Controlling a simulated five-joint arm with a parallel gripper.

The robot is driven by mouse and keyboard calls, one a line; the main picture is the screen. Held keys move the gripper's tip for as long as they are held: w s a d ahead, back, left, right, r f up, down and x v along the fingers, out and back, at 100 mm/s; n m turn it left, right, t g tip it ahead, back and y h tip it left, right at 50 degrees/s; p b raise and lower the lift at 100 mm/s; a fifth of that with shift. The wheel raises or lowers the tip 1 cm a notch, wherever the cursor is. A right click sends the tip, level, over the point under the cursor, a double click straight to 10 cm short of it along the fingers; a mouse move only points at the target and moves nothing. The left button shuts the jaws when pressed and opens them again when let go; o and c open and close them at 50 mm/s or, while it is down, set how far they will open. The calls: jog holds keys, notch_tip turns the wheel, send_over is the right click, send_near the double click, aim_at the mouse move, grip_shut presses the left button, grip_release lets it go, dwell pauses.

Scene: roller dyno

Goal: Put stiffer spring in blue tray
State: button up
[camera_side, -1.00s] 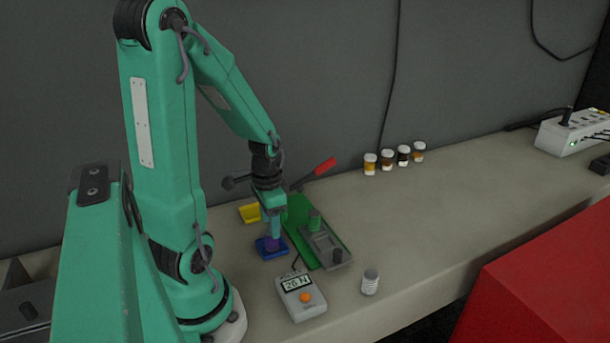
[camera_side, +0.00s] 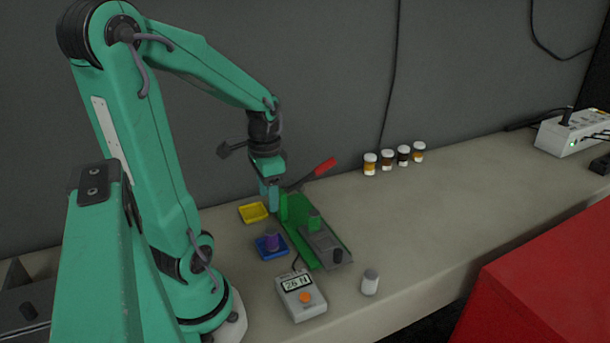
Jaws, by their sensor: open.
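A purple cylindrical spring (camera_side: 271,241) stands upright in the small blue tray (camera_side: 284,253). My gripper (camera_side: 270,206) is open and empty, raised above and behind the blue tray, apart from the spring. A green cylinder (camera_side: 314,220) stands on the green and grey tester (camera_side: 325,246) to the right; I cannot tell if it is a spring or part of the tester. The yellow tray (camera_side: 253,212) behind the blue one looks empty.
A handheld meter (camera_side: 300,297) with an upside-down display lies in front of the tester. A small grey cylinder with a white top (camera_side: 370,282) stands to its right. The tester's red-handled lever (camera_side: 325,166) sticks up. Several small jars (camera_side: 403,155) stand along the wall.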

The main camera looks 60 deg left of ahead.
dwell(0.4)
jog(key=w+d+r+t, duration=0.1)
jog(key=d+r+t, duration=0.1)
jog(key=d+r, duration=0.3)
jog(key=w+d+r+t, duration=0.1)
jog(key=d+r+t, duration=0.2)
jog(key=d, duration=0.7)
jog(key=shift+d+r+t, duration=0.25)
jog(key=shift+r+t, duration=0.05)
jog(key=shift+r, duration=0.85)
